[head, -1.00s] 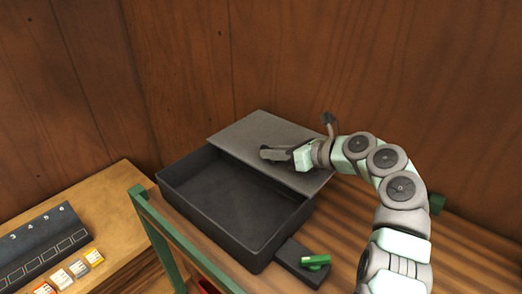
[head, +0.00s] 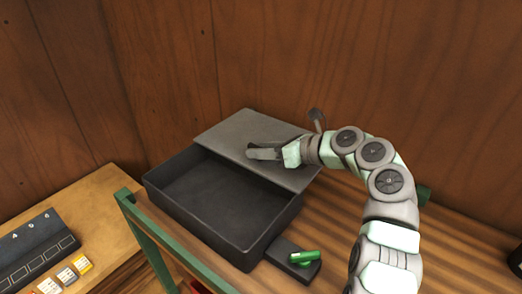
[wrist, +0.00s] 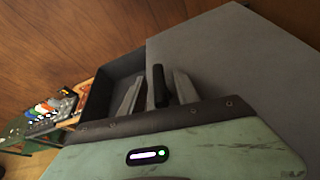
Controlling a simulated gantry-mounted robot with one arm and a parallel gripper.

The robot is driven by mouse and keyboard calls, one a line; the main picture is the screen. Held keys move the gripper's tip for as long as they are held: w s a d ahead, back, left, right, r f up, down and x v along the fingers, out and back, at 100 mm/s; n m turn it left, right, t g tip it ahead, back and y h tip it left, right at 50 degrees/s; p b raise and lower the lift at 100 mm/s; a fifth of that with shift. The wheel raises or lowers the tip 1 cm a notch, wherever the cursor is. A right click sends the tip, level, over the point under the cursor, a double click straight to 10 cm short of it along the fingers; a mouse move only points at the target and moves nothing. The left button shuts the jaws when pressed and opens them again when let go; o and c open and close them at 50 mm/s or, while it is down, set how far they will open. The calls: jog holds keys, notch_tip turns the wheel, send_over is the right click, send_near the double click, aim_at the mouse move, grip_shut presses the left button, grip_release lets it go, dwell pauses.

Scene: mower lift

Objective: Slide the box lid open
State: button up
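The dark grey box (head: 225,238) stands on a wooden surface, its front part open and empty as far as I see. Its flat grey lid (head: 225,130) sits shifted toward the back wall, covering only the rear of the box. My gripper (head: 262,152) is low over the lid's front part. In the wrist view, my gripper's two fingers (wrist: 157,95) stand on either side of a black upright handle (wrist: 157,84) on the lid, with narrow gaps visible. The open box interior (wrist: 112,80) shows left of the lid (wrist: 225,60).
A small dark block with a green handle (head: 304,257) lies by the box's front right corner. A green rail (head: 150,235) runs along the front left. A numbered dark panel (head: 38,250) and small coloured boxes (head: 68,276) are on the left bench. A wooden wall stands behind.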

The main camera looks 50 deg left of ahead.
jog(key=b+v, duration=0.2)
jog(key=v, duration=0.7)
jog(key=shift+d+f, duration=0.1)
jog(key=shift+w+d+r+b, duration=0.15)
jog(key=shift+d+r+b, duration=0.2)
jog(key=shift+d, duration=0.2)
